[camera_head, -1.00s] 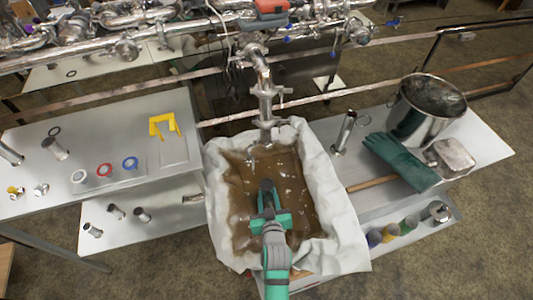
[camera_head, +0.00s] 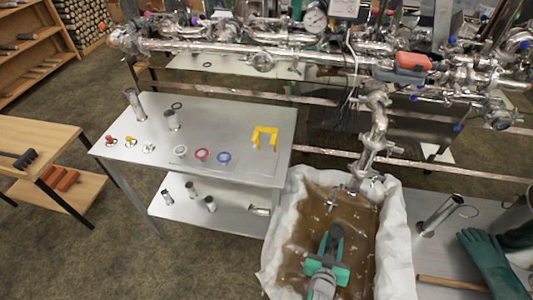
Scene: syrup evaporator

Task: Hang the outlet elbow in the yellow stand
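The yellow stand (camera_head: 265,131) is an upright fork-like bracket at the right end of the left steel table; nothing hangs in it. A shiny steel outlet pipe with a bend, which looks like the outlet elbow (camera_head: 378,116), comes down from the pipework behind the basin. Clamp-like fittings (camera_head: 372,148) sit along its lower part. My gripper (camera_head: 337,232), green and dark, is over the brown liquid, in front of the outlet and apart from it. Its fingers are seen from above and small, so their opening is unclear.
A cloth-lined basin (camera_head: 398,235) of brown liquid stands below the outlet. The left steel table (camera_head: 225,115) holds white, red and blue rings (camera_head: 202,155) and short steel pipes. Green gloves (camera_head: 485,262) and a wooden handle (camera_head: 450,284) lie at right. Pipework crosses the back.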

